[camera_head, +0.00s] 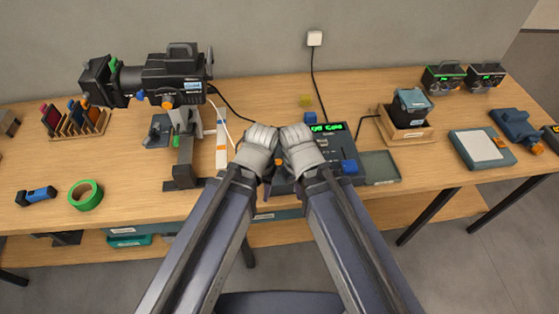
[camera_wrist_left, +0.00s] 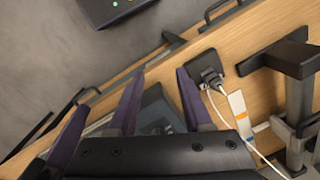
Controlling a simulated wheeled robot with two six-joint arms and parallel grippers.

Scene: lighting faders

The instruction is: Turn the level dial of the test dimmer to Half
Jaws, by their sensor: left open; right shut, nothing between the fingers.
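A dark control box with a lit green display (camera_head: 327,128), which I take for the test dimmer, stands at the middle of the bench, partly hidden by my arms. A blue knob (camera_head: 349,166) shows at its front right. I cannot tell whether it is the level dial, nor read its setting. My right gripper (camera_head: 297,174) is shut and empty over the box, mostly hidden by its own wrist. My left gripper is beside it, its fingers largely hidden in the head view. In the left wrist view the left gripper (camera_wrist_left: 160,78) is open, with its purple fingers apart.
A stage lamp (camera_head: 175,80) on a stand is to the left. A grey tray (camera_head: 380,167) lies right of the box, near a wooden holder (camera_head: 428,132). Green tape (camera_head: 86,195) lies at the front left. A flat light panel (camera_head: 482,148) is farther right.

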